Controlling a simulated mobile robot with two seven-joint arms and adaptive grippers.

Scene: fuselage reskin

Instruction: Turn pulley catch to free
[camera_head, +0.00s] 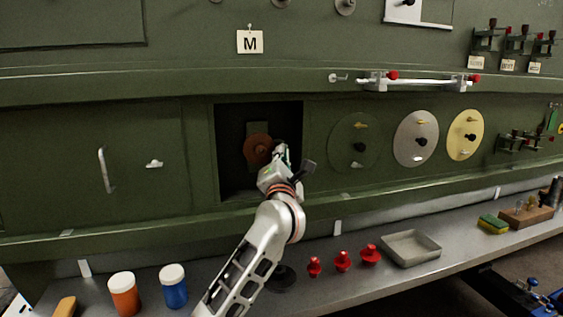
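A brown round pulley (257,149) sits inside a dark open bay (232,124) in the green fuselage side. My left gripper (284,158) is at the right part of this bay, just right of the pulley and partly over it. Its fingers are small and overlap the dark background, so I cannot tell if they are open or shut, or if they touch anything. I cannot make out the pulley catch; the gripper may hide it. My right gripper is not in view.
Three round discs, green, grey (415,139) and yellow (465,134), are right of the bay. The grey shelf below holds an orange jar (124,296), a blue jar (174,288), three red knobbed pieces (343,261) and a metal tray (411,248).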

